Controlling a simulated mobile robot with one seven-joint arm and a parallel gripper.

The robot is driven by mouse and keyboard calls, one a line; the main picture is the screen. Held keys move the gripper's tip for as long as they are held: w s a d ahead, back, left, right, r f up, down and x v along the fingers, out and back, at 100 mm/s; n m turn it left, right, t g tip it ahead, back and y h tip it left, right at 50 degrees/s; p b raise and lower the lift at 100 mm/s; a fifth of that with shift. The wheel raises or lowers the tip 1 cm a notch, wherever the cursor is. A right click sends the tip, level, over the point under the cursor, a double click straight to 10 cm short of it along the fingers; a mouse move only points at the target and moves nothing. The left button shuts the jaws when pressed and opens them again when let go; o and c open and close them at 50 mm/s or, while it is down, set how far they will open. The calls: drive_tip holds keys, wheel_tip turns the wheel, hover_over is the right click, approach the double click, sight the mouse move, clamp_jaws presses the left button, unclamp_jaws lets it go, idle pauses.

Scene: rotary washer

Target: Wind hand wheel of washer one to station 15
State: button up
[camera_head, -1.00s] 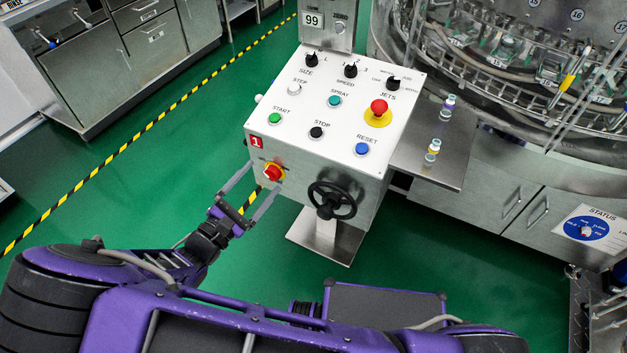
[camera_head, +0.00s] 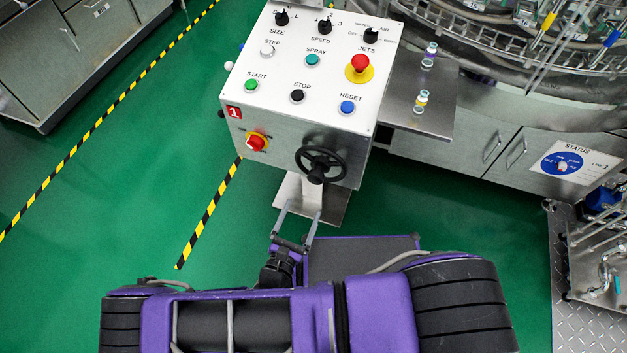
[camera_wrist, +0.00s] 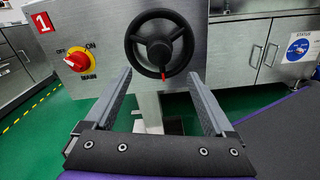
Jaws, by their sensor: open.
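The black hand wheel (camera_head: 321,163) is on the front face of the control box marked with a red "1" (camera_head: 234,112). In the wrist view the hand wheel (camera_wrist: 159,43) stands upright just beyond and above the fingertips, with a small red mark at its lower rim. My gripper (camera_head: 301,212) is open and empty, below and in front of the wheel, not touching it. In the wrist view my gripper (camera_wrist: 160,75) has its fingers spread to either side of the wheel's lower part.
A red main switch (camera_head: 256,142) is left of the wheel. The sloped panel (camera_head: 301,75) above carries buttons and knobs, with a red mushroom button (camera_head: 360,63). A steel shelf (camera_head: 432,118) with small vials is at right. Green floor is clear at left.

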sight(314, 180)
drive_tip(key=x, duration=1)
drive_tip(key=shift+w+d+b, duration=0.1)
drive_tip(key=shift+w+b, duration=0.2)
drive_tip(key=shift+w, duration=0.1)
clamp_jaws()
